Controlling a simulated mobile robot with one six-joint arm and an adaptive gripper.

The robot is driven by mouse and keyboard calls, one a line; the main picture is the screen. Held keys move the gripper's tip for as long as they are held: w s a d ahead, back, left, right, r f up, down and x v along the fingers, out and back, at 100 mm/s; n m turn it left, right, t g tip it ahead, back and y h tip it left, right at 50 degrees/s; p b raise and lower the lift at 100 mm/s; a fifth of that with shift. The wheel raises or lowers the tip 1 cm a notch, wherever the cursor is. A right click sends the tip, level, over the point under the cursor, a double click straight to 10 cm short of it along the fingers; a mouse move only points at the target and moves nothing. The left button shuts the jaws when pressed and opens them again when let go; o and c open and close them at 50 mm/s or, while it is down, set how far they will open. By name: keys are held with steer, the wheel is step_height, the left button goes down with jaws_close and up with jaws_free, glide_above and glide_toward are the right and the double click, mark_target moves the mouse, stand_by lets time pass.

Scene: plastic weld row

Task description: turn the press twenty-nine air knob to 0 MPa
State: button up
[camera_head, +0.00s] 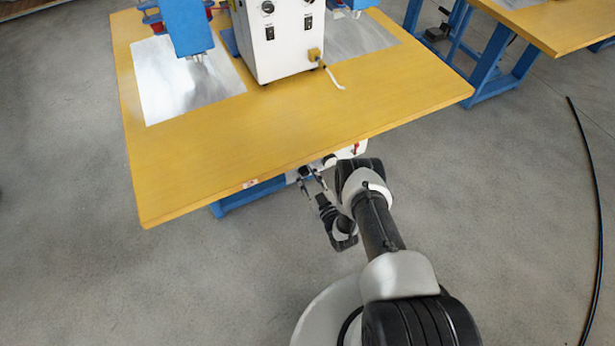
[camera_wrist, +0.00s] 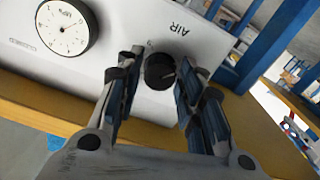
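The black round air knob (camera_wrist: 159,71) is on a pale panel (camera_wrist: 190,45) in the wrist view, with a light pointer mark on its face. The printed word AIR appears rotated above it. My gripper (camera_wrist: 158,75) is open, with one finger to each side of the knob in the picture. I cannot tell whether either finger touches it. A white round gauge (camera_wrist: 66,28) marked MPa is at the upper left; its reading is too small to make out. In the head view my gripper (camera_head: 311,178) is by the table's front edge, and the knob cannot be made out.
The yellow table (camera_head: 300,125) carries a white control box (camera_head: 280,45), a blue press head (camera_head: 188,25) and metal plates. A blue frame beam (camera_wrist: 270,45) stands right of the panel. Another table is at the upper right. A black cable (camera_head: 592,180) lies on the floor.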

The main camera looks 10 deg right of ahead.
steer(key=shift+o, duration=1.2)
steer(key=v, duration=1.2)
